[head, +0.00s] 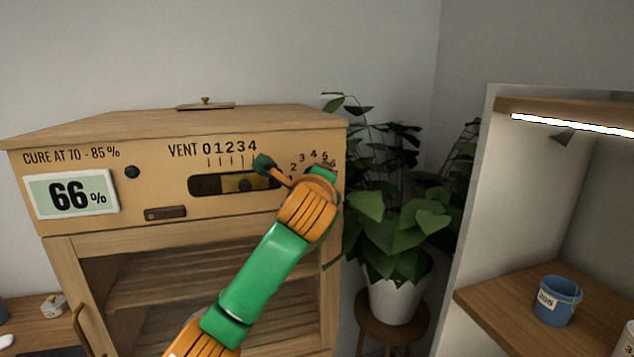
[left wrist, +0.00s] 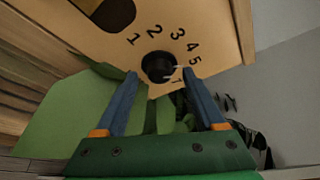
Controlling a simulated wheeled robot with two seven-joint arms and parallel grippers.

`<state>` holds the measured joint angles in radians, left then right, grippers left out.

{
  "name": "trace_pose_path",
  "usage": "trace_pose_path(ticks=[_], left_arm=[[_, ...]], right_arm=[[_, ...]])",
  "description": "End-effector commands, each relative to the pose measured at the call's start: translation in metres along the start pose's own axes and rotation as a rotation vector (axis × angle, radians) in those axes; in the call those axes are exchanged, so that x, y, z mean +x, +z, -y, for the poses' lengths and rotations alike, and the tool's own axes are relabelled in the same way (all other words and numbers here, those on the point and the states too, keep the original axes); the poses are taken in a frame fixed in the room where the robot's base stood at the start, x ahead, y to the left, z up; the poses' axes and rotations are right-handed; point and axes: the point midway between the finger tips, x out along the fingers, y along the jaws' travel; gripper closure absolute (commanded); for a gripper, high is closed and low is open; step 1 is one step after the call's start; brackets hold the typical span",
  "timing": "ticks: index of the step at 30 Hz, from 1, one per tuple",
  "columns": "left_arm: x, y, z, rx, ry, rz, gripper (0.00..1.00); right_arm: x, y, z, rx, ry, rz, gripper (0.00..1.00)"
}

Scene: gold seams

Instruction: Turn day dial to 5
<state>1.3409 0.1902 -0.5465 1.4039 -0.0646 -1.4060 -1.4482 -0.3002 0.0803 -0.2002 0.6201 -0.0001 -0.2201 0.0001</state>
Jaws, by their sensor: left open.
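The day dial (left wrist: 158,66) is a round black knob on the pale wooden panel, with figures in an arc around it; 1 to 5 are readable in the left wrist view. A pale mark shows at its right side, near the 5, but its exact reading is unclear. My left gripper (left wrist: 160,72) is open, with one blue finger on each side of the knob; contact cannot be told. In the head view the wrist covers the dial, and only some figures (head: 314,155) show above it. My right gripper is not in view.
A potted plant (head: 395,295) stands close on the right.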

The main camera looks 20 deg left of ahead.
Motion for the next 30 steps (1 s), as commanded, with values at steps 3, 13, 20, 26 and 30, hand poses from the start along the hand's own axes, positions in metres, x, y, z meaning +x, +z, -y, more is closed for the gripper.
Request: trace_pose_path(ticks=[3,13,20,26,30], left_arm=[[-0.008,-0.002,-0.003,-0.001,-0.004,0.0,0.29],[-0.067,-0.002,-0.002,-0.001,-0.003,-0.001,0.29],[-0.07,0.0,0.0,0.0,0.0,-0.001,0.29],[-0.069,-0.002,-0.002,-0.004,0.004,-0.004,0.29],[-0.05,-0.039,-0.053,-0.121,0.085,-0.09,0.29]], right_arm=[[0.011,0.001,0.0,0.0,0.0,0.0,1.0],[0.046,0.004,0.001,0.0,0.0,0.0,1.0],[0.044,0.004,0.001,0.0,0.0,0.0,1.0],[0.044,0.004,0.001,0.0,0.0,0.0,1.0],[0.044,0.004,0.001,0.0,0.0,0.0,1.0]])
